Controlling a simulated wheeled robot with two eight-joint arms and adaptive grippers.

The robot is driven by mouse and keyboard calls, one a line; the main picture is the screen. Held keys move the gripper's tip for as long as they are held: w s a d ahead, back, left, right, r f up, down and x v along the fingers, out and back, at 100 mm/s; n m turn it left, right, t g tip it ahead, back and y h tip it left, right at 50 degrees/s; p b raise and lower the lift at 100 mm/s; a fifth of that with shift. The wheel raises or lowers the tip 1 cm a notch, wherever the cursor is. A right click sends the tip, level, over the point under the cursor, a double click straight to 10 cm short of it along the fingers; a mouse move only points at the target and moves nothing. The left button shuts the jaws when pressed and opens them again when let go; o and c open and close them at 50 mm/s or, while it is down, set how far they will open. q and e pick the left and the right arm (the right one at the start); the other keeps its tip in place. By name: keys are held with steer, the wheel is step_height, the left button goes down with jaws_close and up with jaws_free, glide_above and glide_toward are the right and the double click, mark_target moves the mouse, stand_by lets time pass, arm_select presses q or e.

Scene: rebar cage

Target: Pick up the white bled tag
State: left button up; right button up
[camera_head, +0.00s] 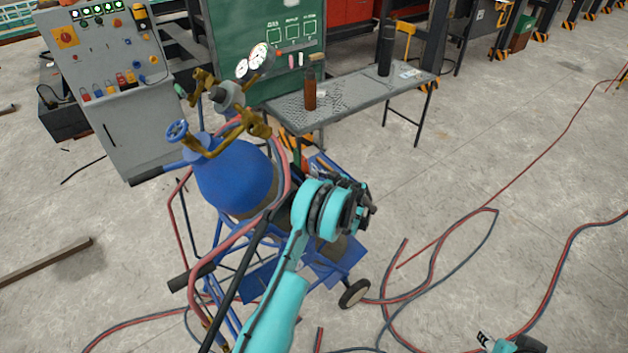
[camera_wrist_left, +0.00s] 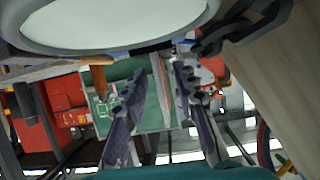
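I cannot make out a white bled tag for certain in either view. In the head view, a small white item (camera_head: 321,94) lies beside the brown bottle on the grey table (camera_head: 350,99), too small to identify. My left gripper (camera_head: 364,205) is beyond the teal wrist, in front of the blue cylinder cart, mostly hidden by my arm. In the left wrist view its two fingers (camera_wrist_left: 158,80) are apart with nothing visibly held. My right gripper (camera_head: 484,339) shows only partly at the bottom right edge, and its finger state is unclear.
A blue gas cylinder (camera_head: 237,178) with gauges and hoses stands on the cart. A chain (camera_wrist_left: 240,28) is close in the wrist view. Hoses (camera_head: 440,262) cross the floor.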

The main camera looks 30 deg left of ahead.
arm_select(q)
steer(key=shift+d+r, duration=0.1)
steer(key=shift+r, duration=0.05)
steer(key=shift+c, duration=0.5)
jaws_close()
steer(key=shift+r, duration=0.1)
